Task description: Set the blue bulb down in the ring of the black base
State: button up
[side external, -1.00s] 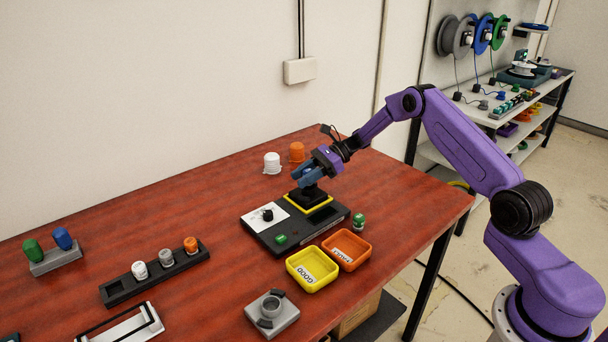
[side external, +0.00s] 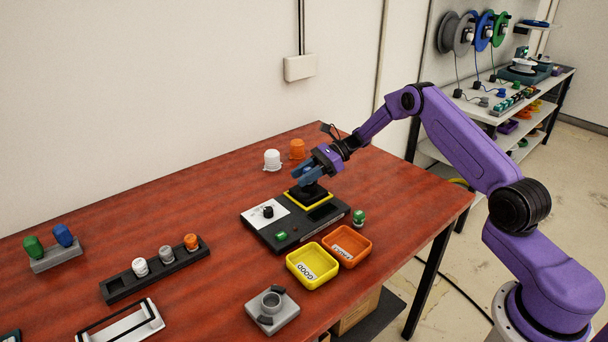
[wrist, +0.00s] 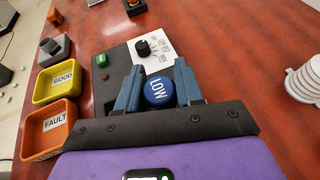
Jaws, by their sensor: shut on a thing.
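My gripper (side external: 307,174) is shut on the blue bulb (wrist: 157,92), which is marked LOW and sits between the two blue-grey fingers in the wrist view. The black base (side external: 266,236) lies on the red table, with a white dial plate and a green button on it. A yellow square border (side external: 327,203) surrounds a dark raised part (side external: 313,193) at its back. The gripper is right above this part in the side view. The ring and the bulb's lower end are hidden, so I cannot tell whether they touch.
The yellow GOOD tray (side external: 301,283) and orange FAULT tray (side external: 360,261) stand in front of the base. A green bulb (side external: 359,218) is to its right. White (side external: 272,160) and orange (side external: 298,149) ribbed pieces stand behind. A grey block (side external: 285,317) is nearer the front.

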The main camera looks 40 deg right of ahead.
jog(key=shift+f, duration=0.2)
jog(key=shift+f, duration=0.35)
jog(key=shift+f, duration=0.4)
dwell(1.1)
jog(key=o, duration=1.4)
jog(key=shift+r, duration=0.1)
jog(key=shift+r, duration=2.8)
